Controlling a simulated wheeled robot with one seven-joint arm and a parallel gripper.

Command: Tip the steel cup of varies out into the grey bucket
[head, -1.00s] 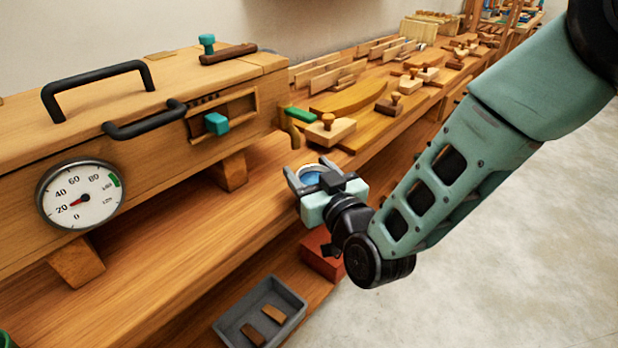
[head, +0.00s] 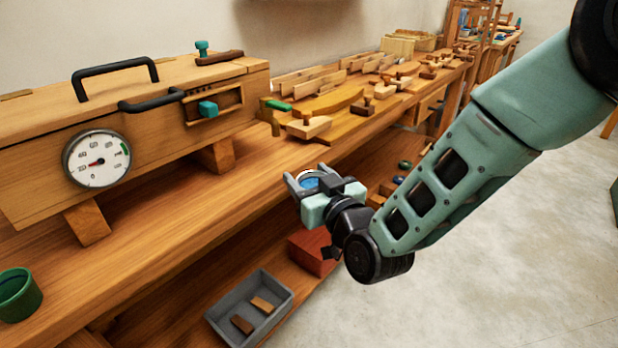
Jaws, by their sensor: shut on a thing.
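My gripper (head: 311,181) is shut on a small round cup (head: 308,174), held in the air in front of the bench edge. Only the cup's pale rim and blue inside show between the fingers; its wall is mostly hidden. The cup looks upright. No thing that is clearly a grey bucket shows. A grey rectangular open bin (head: 224,322) stands on the lower shelf, below and left of my gripper, with two brown blocks in it.
A wooden chest (head: 40,180) with a dial gauge (head: 97,160) stands on the bench. A dark green pot (head: 17,296) is at the lower left. Wooden planes and boards (head: 340,103) cover the bench further back. A red-brown box (head: 312,254) is below my gripper. Floor at right is clear.

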